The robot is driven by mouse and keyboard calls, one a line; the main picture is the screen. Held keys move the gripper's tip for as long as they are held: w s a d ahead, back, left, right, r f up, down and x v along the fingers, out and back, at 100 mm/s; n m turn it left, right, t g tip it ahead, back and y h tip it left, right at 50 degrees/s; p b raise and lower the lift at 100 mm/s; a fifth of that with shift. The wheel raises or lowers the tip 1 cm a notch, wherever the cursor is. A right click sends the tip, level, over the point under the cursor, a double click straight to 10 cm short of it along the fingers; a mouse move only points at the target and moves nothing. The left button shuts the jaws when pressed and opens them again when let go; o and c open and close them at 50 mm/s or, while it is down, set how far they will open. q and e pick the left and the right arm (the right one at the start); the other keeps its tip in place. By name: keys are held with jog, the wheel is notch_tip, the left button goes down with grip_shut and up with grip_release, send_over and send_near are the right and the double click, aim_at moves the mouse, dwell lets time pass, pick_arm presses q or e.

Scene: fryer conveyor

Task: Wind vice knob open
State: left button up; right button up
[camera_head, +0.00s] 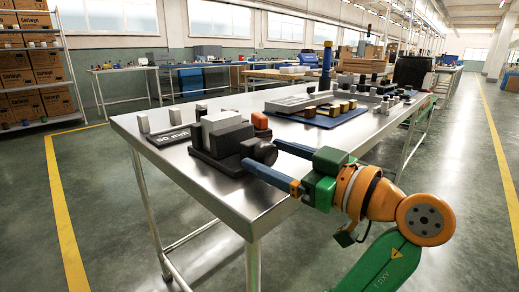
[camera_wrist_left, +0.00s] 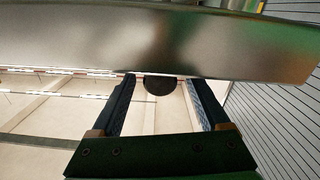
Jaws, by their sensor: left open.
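The vice (camera_head: 222,158) is a dark block-like body on the near end of the steel table, with a light grey block (camera_head: 222,122) at its top. Its dark round knob (camera_head: 263,151) faces the near side. My left gripper (camera_head: 261,156) has its two blue fingers reaching in from the right, open, one on each side of the knob. In the left wrist view the dark round knob (camera_wrist_left: 160,86) shows between the open fingertips (camera_wrist_left: 159,80), with gaps at both sides, so no contact is seen. My right gripper is not in view.
The steel table (camera_head: 180,163) runs away to the back right. A "50 mm" plate (camera_head: 174,137), small grey blocks and an orange-red block (camera_head: 261,120) are near the vice. A grey tray and blue mat (camera_head: 330,119) with several blocks lie farther back.

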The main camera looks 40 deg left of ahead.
pick_arm(q)
jog(key=shift+d, duration=0.15)
grip_shut()
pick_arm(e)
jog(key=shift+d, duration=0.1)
pick_arm(q)
jog(key=shift+n, duration=0.4)
jog(key=shift+n+b, duration=0.7)
jog(key=shift+n, duration=0.3)
jog(key=shift+n+b, duration=0.6)
jog(key=shift+n, duration=1.5)
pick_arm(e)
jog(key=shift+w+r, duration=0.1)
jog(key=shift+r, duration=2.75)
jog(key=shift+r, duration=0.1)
pick_arm(q)
grip_release()
jog(key=shift+s, duration=0.1)
